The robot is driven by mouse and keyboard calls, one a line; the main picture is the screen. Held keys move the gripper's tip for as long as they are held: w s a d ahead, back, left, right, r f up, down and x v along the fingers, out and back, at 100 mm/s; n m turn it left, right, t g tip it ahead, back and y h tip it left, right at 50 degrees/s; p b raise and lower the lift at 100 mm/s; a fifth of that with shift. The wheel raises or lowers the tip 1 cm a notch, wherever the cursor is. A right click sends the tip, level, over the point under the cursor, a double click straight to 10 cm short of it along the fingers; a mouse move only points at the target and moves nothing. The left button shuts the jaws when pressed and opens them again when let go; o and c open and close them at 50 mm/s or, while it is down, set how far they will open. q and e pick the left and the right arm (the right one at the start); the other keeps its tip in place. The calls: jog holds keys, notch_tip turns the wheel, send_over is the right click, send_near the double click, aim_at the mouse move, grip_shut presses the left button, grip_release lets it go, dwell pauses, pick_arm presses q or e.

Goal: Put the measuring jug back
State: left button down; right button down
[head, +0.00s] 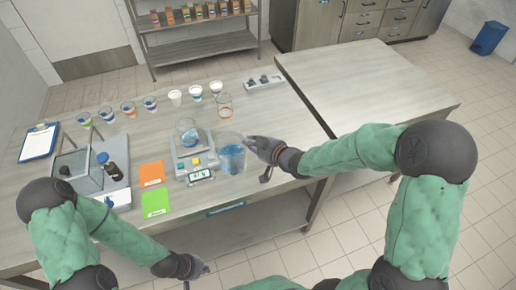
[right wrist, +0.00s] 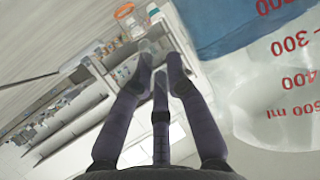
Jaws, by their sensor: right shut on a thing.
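The measuring jug (head: 231,158) is clear with blue liquid in it and looks upright, just right of the scale in the head view. Its wall with red markings fills the right of the right wrist view (right wrist: 285,90). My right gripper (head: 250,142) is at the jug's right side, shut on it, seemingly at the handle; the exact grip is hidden. Its dark fingers come close together in the right wrist view (right wrist: 160,65). I cannot tell whether the jug's base touches the table. My left gripper (head: 203,269) is low, in front of the table's front edge, away from the jug; its fingers are too small to read.
The scale (head: 183,174) bears a glass cup (head: 187,130) with blue in it. An orange card (head: 151,174) and a green card (head: 157,203) lie left of it. Several cups stand in a row behind. The adjoining table (head: 360,85) at right is bare.

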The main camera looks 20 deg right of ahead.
jog(key=w+d+f, duration=0.1)
jog(key=w+f, duration=0.1)
jog(key=w+d+f+b, duration=0.1)
jog(key=w+d+f, duration=0.1)
jog(key=w+d+f+b, duration=0.1)
jog(key=w+f, duration=0.1)
jog(key=f, duration=0.1)
jog(key=shift+w+d, duration=0.25)
jog(key=shift+d, duration=0.05)
jog(key=shift+w+d+f+b, duration=0.1)
jog(key=shift+f+b, duration=0.65)
jog(key=shift+f, duration=0.9)
jog(key=shift+f, duration=0.15)
jog(key=c, duration=1.2)
grip_release()
jog(key=shift+c, duration=0.2)
